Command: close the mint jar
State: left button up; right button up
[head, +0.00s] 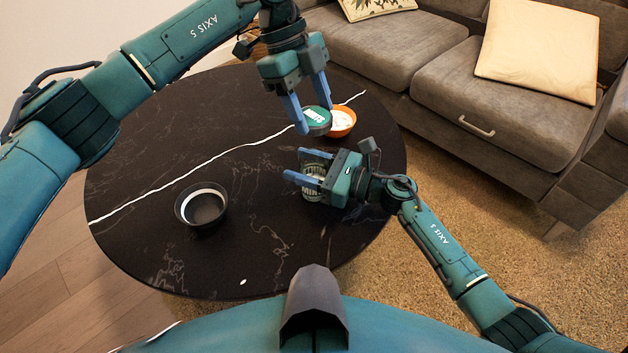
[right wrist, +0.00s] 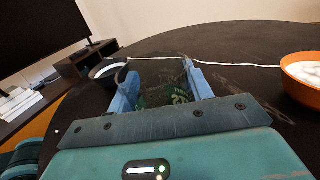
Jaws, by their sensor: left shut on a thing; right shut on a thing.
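The mint jar (head: 313,162) is a clear container with pale lettering, standing on the dark table. My right gripper (head: 296,165) is shut on it from the right side. In the right wrist view the jar (right wrist: 165,85) sits between the two blue fingers, with green inside or on its label. The round green lid (head: 316,121), with white lettering on top, is held by my left gripper (head: 313,116). It is above and apart from the jar, on its far side. My right gripper and arm hide part of the jar.
The round black marble table (head: 140,170) has free room at left. An orange bowl (head: 341,122) with white contents is just right of the lid. A black bowl (head: 201,204) stands left of the jar. A small white piece (head: 242,282) lies near the front edge. A sofa (head: 390,55) stands behind.

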jog(key=c, duration=0.7)
pick_arm(q)
jog(key=shift+f, duration=2.5)
jog(key=shift+f, duration=0.9)
jog(key=shift+f, duration=0.5)
